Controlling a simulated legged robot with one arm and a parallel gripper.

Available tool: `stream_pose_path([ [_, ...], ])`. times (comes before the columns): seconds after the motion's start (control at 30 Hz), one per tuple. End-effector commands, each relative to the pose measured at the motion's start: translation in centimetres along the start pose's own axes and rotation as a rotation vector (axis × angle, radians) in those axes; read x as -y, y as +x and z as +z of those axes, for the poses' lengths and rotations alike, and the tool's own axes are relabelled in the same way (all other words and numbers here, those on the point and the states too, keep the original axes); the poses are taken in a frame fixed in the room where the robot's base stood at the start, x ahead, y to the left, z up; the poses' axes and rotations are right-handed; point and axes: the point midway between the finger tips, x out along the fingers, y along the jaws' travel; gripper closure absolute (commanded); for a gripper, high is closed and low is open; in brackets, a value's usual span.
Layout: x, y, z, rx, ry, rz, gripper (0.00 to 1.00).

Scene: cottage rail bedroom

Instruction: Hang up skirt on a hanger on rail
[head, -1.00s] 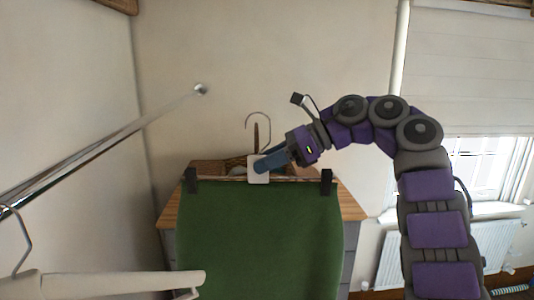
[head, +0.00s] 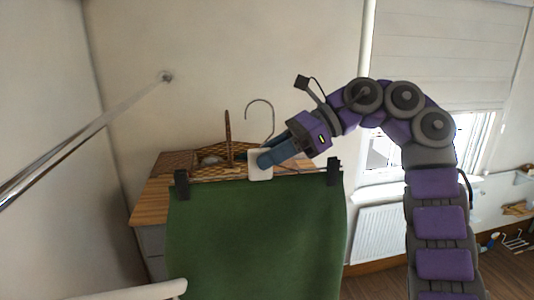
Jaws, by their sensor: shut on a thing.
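A green skirt (head: 255,240) hangs from a clip hanger (head: 205,181) by two black clips at its top corners. My gripper (head: 265,160) is shut on the hanger near its middle, beside a white square piece. The hanger's metal hook (head: 260,110) stands upright above my gripper, open and free of the rail. The metal rail (head: 90,135) runs from the left edge to the back wall, left of the hook and apart from it. The skirt's lower part is cut off by the frame.
A wooden-topped dresser (head: 150,205) with a wicker basket (head: 227,140) stands behind the skirt. A pale hanger (head: 140,291) shows at the bottom left. A radiator (head: 378,232) and window with a blind (head: 450,50) are at the right.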

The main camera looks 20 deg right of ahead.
Motion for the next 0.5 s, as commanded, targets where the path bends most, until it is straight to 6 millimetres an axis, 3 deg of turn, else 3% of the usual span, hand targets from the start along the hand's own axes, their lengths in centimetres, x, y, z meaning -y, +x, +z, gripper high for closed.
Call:
stream_pose_path([
  [0.23,-0.2,1.5,1.1,-0.007,-0.005,0.013,1.0],
  [0.5,-0.1,1.0,0.4,0.001,-0.006,0.024,1.0],
])
